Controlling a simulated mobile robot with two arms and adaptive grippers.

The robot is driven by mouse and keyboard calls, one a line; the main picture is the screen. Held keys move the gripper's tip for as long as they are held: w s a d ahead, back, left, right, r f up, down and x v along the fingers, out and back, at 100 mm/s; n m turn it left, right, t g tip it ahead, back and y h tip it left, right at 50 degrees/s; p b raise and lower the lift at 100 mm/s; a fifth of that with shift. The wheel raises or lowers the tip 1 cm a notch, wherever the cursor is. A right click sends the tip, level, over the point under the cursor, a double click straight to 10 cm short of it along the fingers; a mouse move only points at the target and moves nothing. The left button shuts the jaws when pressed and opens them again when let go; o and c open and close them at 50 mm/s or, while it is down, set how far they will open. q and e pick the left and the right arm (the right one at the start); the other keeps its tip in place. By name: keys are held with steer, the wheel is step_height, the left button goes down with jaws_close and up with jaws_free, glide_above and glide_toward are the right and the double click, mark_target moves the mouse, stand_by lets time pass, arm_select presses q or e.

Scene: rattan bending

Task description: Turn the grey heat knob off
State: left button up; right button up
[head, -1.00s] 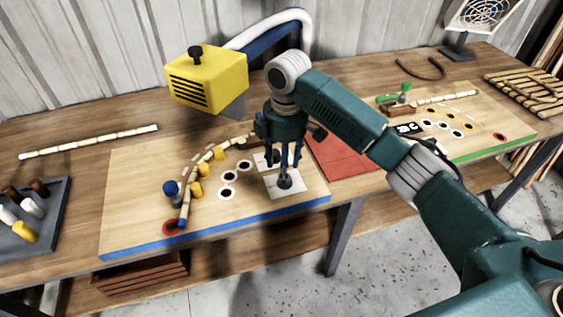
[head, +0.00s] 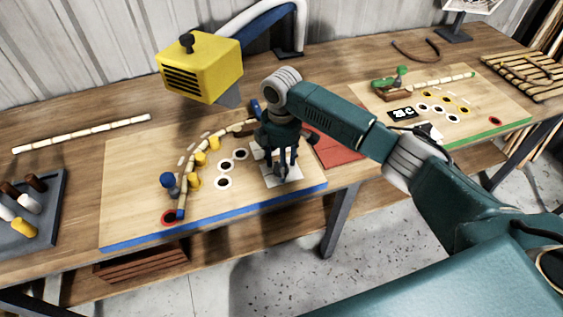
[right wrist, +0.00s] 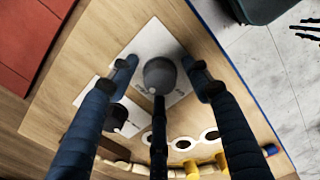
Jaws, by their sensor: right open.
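The grey heat knob (right wrist: 160,74) stands on a white plate (right wrist: 150,43) on the blue-edged board. My right gripper (right wrist: 164,76) is open directly above it, with fingers on both sides of the knob and a dark middle finger close to it. Whether any finger touches the knob cannot be told. In the head view my right gripper (head: 281,165) points down over the near white plate (head: 293,176) and mostly hides the knob. A second, dark knob (right wrist: 118,116) sits on the neighbouring plate, beside the left finger. My left gripper is out of view.
The yellow heater head (head: 200,68) hangs behind the board, left of my arm. A curved rattan strip (head: 188,175) runs among yellow and blue pegs left of the gripper. A red mat (head: 338,152) lies to the right. A grey peg tray (head: 45,243) stands far left.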

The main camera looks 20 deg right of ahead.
steer(key=shift+f, duration=0.1)
steer(key=c, duration=1.2)
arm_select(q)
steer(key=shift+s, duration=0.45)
arm_select(e)
steer(key=shift+o, duration=0.2)
